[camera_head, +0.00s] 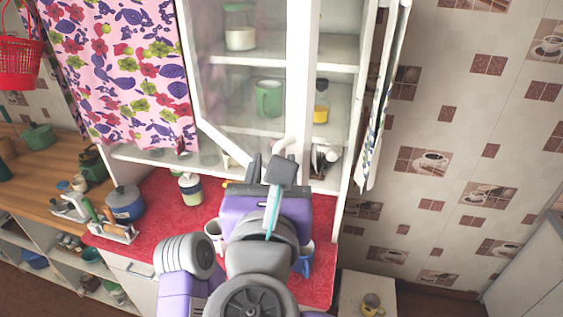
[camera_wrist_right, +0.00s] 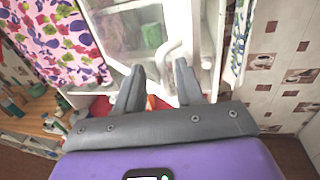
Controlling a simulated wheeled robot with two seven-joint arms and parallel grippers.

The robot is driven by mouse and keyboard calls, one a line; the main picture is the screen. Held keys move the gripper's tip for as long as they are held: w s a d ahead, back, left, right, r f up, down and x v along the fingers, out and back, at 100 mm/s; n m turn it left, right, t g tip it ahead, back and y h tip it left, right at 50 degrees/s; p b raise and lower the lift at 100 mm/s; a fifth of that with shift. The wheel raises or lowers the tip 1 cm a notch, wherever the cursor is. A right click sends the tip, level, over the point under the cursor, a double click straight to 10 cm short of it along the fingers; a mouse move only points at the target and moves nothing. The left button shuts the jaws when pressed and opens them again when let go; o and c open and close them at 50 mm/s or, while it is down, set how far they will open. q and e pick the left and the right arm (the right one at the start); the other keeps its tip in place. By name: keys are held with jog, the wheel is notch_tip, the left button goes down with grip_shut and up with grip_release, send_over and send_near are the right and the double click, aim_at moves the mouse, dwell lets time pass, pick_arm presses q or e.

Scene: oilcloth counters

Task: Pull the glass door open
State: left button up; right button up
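The glass door (camera_head: 222,137) is a white-framed pane on the wall cabinet, upper centre of the head view. Its lower rail slants against the cabinet's bottom edge, so it looks partly swung out, but I cannot tell how far. A pale curved handle (camera_head: 285,146) is at its lower right; it shows larger in the right wrist view (camera_wrist_right: 167,52). My right gripper (camera_head: 268,165) is just below the handle, fingers pointing up at the door. In the wrist view its two fingers (camera_wrist_right: 160,75) are apart with nothing gripped between them. My left gripper is not in view.
A red counter (camera_head: 160,190) below holds a blue pot (camera_head: 125,204), a jar (camera_head: 190,188) and mugs near my arm. Shelves behind the glass hold a green mug (camera_head: 268,98). A floral curtain (camera_head: 125,75) hangs left; a cloth-hung panel (camera_head: 385,100) stands right.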

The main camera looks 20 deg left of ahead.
jog(key=shift+s+a+f, duration=0.1)
jog(key=shift+s+a, duration=0.15)
jog(key=shift+s, duration=0.3)
jog(key=shift+s+a, duration=0.2)
jog(key=shift+s, duration=0.35)
jog(key=shift+b, duration=0.45)
jog(key=shift+c, duration=0.5)
